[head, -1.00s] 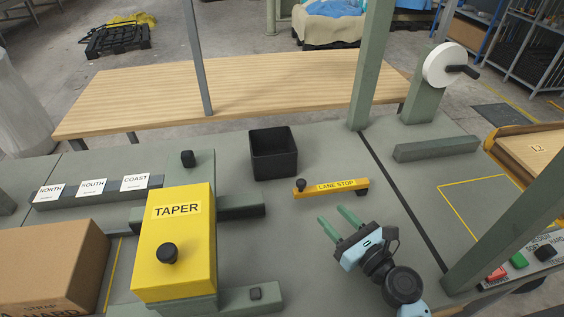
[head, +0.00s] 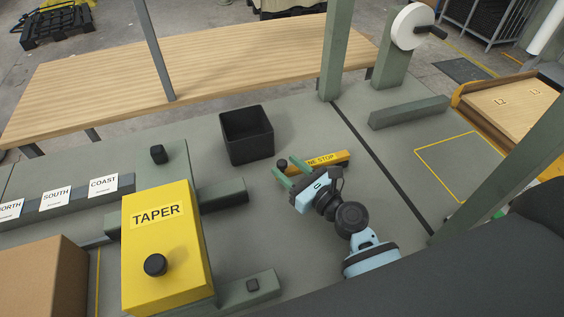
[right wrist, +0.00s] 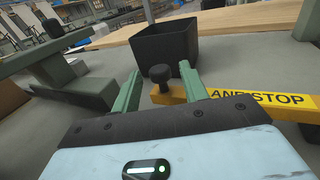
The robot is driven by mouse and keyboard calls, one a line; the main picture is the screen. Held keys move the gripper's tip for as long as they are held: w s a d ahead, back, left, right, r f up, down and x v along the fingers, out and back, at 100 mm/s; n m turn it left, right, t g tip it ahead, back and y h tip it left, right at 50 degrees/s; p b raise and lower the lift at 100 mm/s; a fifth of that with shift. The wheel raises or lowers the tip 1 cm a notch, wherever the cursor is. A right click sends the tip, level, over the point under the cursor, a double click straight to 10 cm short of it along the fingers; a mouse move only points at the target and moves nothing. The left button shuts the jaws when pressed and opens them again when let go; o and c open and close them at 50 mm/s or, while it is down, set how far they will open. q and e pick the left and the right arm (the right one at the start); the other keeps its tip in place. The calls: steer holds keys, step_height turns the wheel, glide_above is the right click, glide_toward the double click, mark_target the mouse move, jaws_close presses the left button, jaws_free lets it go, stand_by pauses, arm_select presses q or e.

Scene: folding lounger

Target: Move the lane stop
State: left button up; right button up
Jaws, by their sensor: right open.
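The lane stop (head: 328,160) is a yellow bar with black lettering and a black knob at its left end, lying on the grey-green bench. In the right wrist view the lane stop (right wrist: 270,100) runs off to the right, its black knob (right wrist: 161,75) showing between my fingers. My right gripper (head: 282,178) is open, with its green fingertips close to the knob end and partly covering the bar in the head view. In the right wrist view the right gripper (right wrist: 160,88) has one finger on each side of the knob; contact cannot be told. My left gripper is not in view.
A black open bin (head: 247,136) stands behind the lane stop. The yellow TAPER box (head: 165,240) is to the left. A green rail (head: 408,112) and a yellow-outlined area (head: 450,165) are to the right, past a black line. A green post (head: 338,50) rises at the back.

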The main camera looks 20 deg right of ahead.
steer(key=shift+x, duration=1.4)
steer(key=shift+c, duration=0.3)
steer(key=shift+s, duration=0.1)
jaws_close()
